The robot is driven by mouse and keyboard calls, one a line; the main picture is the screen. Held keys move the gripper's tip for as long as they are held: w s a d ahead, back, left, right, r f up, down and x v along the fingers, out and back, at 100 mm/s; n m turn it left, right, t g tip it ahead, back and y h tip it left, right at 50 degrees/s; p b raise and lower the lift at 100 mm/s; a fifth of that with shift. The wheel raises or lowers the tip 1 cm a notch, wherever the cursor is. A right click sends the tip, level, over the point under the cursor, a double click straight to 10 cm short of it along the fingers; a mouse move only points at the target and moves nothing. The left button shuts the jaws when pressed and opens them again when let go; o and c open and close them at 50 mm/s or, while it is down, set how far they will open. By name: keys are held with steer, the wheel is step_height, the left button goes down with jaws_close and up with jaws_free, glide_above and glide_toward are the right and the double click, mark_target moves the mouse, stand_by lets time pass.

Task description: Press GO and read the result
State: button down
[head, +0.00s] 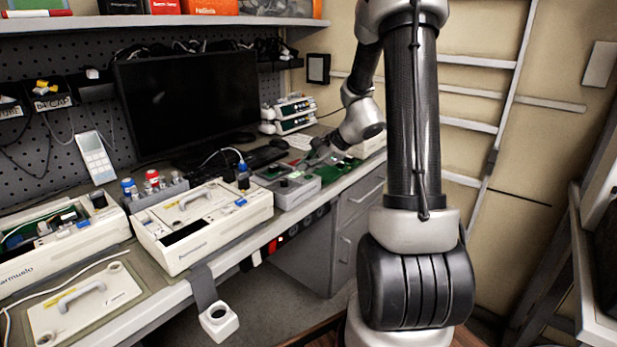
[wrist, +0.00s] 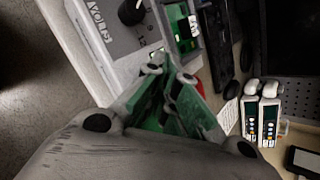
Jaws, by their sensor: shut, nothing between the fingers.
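My gripper (wrist: 168,72) is shut and empty, its fingertips beside the edge of a grey tester box (wrist: 115,35) with a black knob and large lettering, only partly legible. In the head view my gripper (head: 316,155) is over the bench just behind the grey box (head: 292,191). I cannot make out a GO button or tell whether the fingers touch anything. A device with a small screen and a green board (wrist: 182,25) lies beside the box in the wrist view; no result can be read on it.
An opened white pump case (head: 205,225) and bottles (head: 152,180) stand left of the box. A dark monitor (head: 185,100) stands behind. Green boards (head: 342,168) lie close to my gripper. The floor in front is clear.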

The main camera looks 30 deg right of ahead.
mark_target(307, 177)
steer(key=shift+f, duration=0.4)
stand_by(0.7)
steer(key=shift+r, duration=0.85)
steer(key=shift+r, duration=2.5)
